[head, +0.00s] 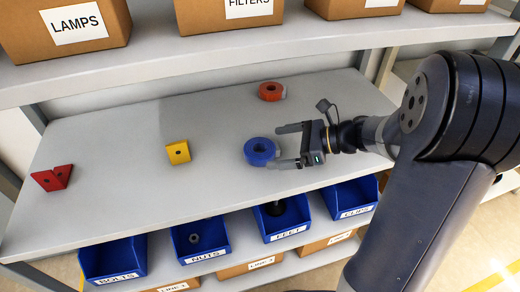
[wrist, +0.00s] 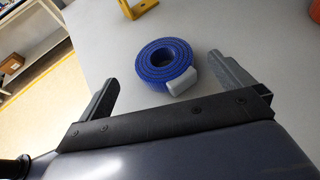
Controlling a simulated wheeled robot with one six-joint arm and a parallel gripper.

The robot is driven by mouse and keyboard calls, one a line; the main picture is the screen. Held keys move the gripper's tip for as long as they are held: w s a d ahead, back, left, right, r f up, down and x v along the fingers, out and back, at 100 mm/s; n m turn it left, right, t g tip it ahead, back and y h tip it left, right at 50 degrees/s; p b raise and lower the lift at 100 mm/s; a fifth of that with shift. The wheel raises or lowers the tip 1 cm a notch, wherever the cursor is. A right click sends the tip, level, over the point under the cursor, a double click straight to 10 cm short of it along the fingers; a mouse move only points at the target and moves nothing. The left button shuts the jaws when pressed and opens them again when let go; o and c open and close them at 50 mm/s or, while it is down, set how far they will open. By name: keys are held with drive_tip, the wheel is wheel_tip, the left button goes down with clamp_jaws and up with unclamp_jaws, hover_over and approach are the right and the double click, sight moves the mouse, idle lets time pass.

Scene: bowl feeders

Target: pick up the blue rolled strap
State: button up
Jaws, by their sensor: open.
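The blue rolled strap (head: 260,152) lies flat on the grey shelf (head: 120,180), in the middle of the head view. It is a coil with a hole in its middle and a pale end piece, seen in the wrist view (wrist: 163,60). My gripper (head: 284,146) is open just to the right of the strap in the head view. In the wrist view the strap lies ahead of and between the two spread fingers, nearer the right finger (wrist: 228,70). I see no finger closed on it.
A red-orange rolled strap (head: 271,91) lies behind the blue one. A yellow bracket (head: 178,152) and a red angled part (head: 52,178) lie to the left. Boxes (head: 70,28) stand on the shelf above.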

sight(263, 149)
drive_tip(key=shift+x, duration=3.15)
drive_tip(key=shift+w+d+f, duration=0.1)
drive_tip(key=shift+c, duration=0.2)
drive_tip(key=c, duration=1.1)
